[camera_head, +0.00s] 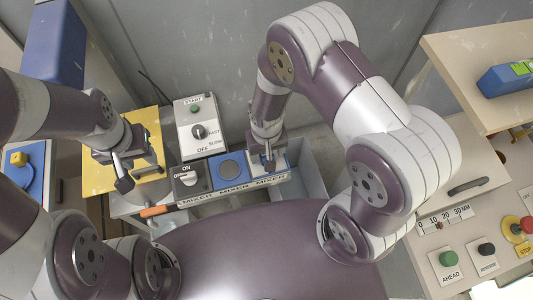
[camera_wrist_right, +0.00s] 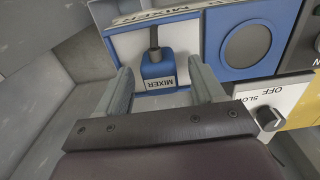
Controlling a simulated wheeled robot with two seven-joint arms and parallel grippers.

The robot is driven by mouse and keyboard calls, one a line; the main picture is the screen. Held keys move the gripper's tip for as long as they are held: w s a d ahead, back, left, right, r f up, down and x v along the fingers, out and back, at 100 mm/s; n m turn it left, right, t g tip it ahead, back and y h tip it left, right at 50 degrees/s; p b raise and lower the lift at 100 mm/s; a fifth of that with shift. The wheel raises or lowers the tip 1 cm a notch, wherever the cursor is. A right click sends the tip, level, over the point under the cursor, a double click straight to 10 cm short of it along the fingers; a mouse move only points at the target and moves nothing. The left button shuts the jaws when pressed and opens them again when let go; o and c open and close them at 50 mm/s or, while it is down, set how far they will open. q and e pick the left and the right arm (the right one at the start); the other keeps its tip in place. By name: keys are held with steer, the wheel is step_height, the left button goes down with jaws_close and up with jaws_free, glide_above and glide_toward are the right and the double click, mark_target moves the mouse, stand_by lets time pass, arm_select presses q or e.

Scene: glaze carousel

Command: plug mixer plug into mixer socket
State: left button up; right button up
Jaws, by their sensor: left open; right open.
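The mixer plug (camera_wrist_right: 158,72) is a blue block with a MIXER label and a dark cable. It sits at a white, blue-edged panel bay. The mixer socket (camera_wrist_right: 247,45) is a round grey face on a blue plate beside the plug; in the head view the socket (camera_head: 229,169) lies between the switch and my right gripper. My right gripper (camera_head: 265,160) is open over the bay and hides the plug in the head view. In the wrist view its fingers (camera_wrist_right: 160,78) stand on either side of the plug, with gaps. My left gripper (camera_head: 123,172) is open over the yellow plate.
A mixer ON/OFF switch (camera_head: 188,180) is left of the socket. A speed control box (camera_head: 200,125) stands behind it. A yellow plate (camera_head: 95,170), an orange-handled tool (camera_head: 156,211) and a grey bin (camera_head: 312,178) are nearby. A button console (camera_head: 465,235) is at right.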

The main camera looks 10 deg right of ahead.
steer(key=shift+f, duration=0.3)
steer(key=c, duration=1)
arm_select(q)
steer(key=shift+r, duration=0.1)
arm_select(e)
steer(key=shift+r, duration=0.1)
